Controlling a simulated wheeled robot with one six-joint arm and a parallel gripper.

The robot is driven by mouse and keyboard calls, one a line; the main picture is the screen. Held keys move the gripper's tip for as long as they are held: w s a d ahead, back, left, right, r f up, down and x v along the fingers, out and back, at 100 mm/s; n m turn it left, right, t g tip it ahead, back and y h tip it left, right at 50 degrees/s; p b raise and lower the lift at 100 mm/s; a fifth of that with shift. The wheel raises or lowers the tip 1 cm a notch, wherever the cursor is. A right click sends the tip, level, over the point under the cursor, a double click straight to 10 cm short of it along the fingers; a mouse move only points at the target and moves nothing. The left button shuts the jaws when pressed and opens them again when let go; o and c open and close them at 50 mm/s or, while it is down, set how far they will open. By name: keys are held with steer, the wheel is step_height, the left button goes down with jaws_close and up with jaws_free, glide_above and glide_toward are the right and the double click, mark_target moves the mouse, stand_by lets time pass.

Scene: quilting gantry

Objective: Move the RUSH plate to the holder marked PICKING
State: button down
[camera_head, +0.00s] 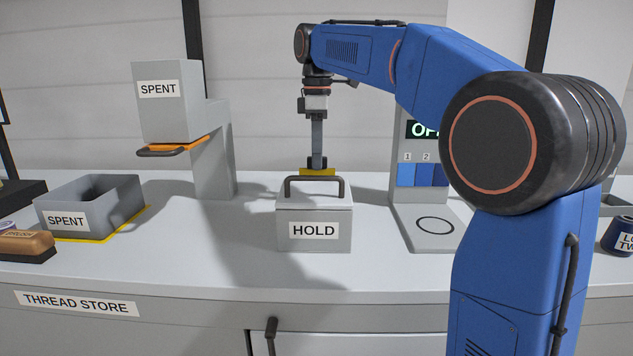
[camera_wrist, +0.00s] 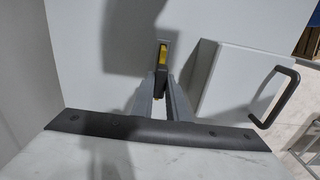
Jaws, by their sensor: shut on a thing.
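My gripper (camera_head: 317,163) points straight down behind the HOLD box in the head view. It is shut on a small yellow piece (camera_head: 318,172), partly hidden by the box's handle. In the wrist view my fingertips (camera_wrist: 162,72) close on the yellow piece (camera_wrist: 163,54), which shows between dark tips. No lettering on it is readable, so I cannot tell from the pictures that it is the RUSH plate. No holder marked PICKING is readable in either view.
The grey HOLD box (camera_head: 314,247) with a dark handle (camera_head: 314,181) stands in front of my gripper; its lid shows beside my fingers in the wrist view (camera_wrist: 225,85). A SPENT tower (camera_head: 212,150) and SPENT bin (camera_head: 105,215) stand left. A display stand (camera_head: 407,215) is right.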

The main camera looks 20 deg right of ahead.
steer(key=shift+r, duration=0.25)
steer(key=shift+r, duration=1.1)
steer(key=shift+r, duration=0.3)
steer(key=shift+r, duration=0.35)
steer(key=shift+r, duration=0.65)
